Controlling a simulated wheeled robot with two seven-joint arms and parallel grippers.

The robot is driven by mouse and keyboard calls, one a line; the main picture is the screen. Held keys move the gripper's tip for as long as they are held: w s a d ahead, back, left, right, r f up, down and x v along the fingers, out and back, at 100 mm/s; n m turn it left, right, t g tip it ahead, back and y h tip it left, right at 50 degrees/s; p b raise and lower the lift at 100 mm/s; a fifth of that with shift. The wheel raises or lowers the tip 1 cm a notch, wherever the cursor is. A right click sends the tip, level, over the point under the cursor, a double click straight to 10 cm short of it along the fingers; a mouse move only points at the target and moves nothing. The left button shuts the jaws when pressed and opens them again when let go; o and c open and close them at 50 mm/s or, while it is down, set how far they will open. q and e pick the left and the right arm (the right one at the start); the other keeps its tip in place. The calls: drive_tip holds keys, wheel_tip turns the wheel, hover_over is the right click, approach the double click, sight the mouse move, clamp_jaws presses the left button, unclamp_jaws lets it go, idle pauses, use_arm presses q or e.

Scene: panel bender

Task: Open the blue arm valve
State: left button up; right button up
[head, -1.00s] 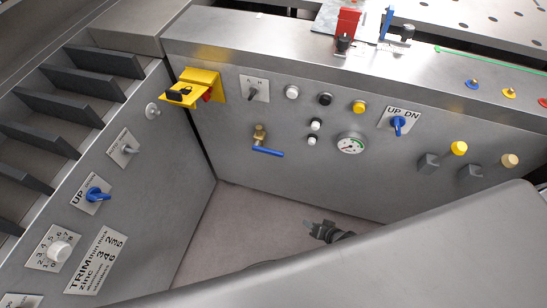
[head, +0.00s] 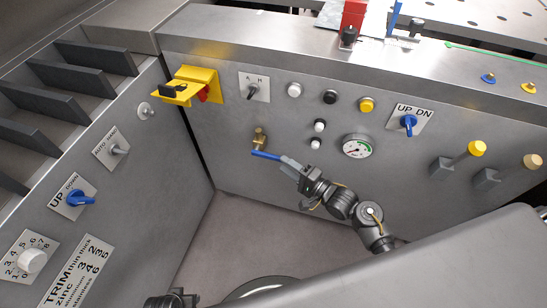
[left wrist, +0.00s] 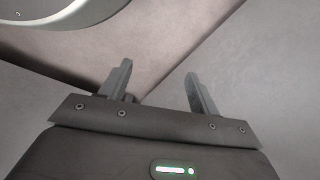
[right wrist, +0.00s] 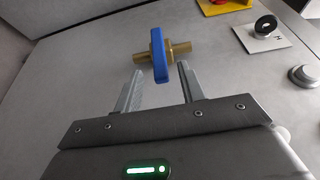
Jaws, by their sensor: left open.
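The blue arm valve has a brass body (head: 259,138) on the grey front panel. Its blue lever (head: 266,155) points right and slightly down in the head view. My right gripper (head: 286,162) is at the free end of the lever. In the right wrist view, the fingers (right wrist: 161,72) are open, with the end of the blue lever (right wrist: 158,55) between the tips and a gap on each side. The brass body (right wrist: 180,47) lies beyond. My left gripper (left wrist: 158,70) is open and empty in the left wrist view, low over the floor.
A yellow bracket (head: 203,76) juts out above left of the valve. The left panel carries another blue switch (head: 78,198). Floor space is clear below the valve.

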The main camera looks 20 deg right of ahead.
sight(273, 156)
drive_tip(key=x, duration=0.6)
clamp_jaws()
